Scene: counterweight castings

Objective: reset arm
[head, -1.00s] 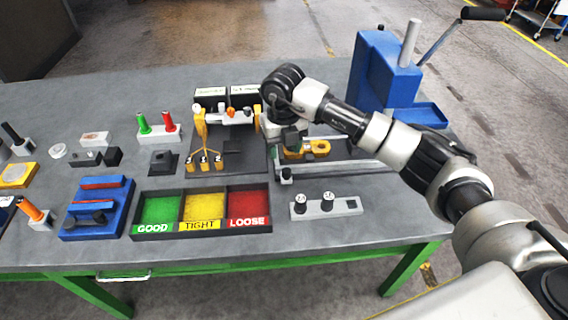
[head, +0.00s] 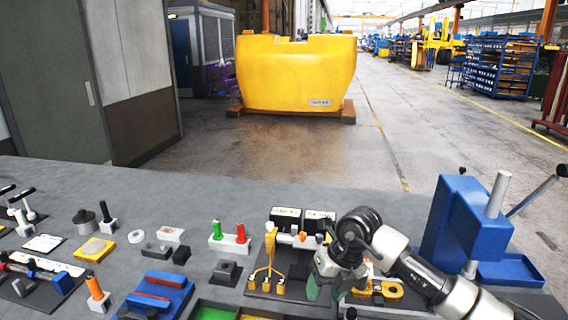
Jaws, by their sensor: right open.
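My right arm comes in from the lower right, and its gripper (head: 322,284) points down over the workbench (head: 200,190). The gripper is open, with nothing seen between its fingers. It is just right of a yellow stand with several prongs (head: 268,262) and left of a yellow part with a hole (head: 384,290), which the wrist partly hides. I cannot tell whether the fingers touch anything. My left gripper is not in view.
A blue press (head: 462,225) stands right of my arm. A block with green and red handled gauges (head: 229,240) and a blue fixture (head: 157,296) lie to the left. A yellow casting (head: 295,75) sits on the floor beyond. The bench's back strip is clear.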

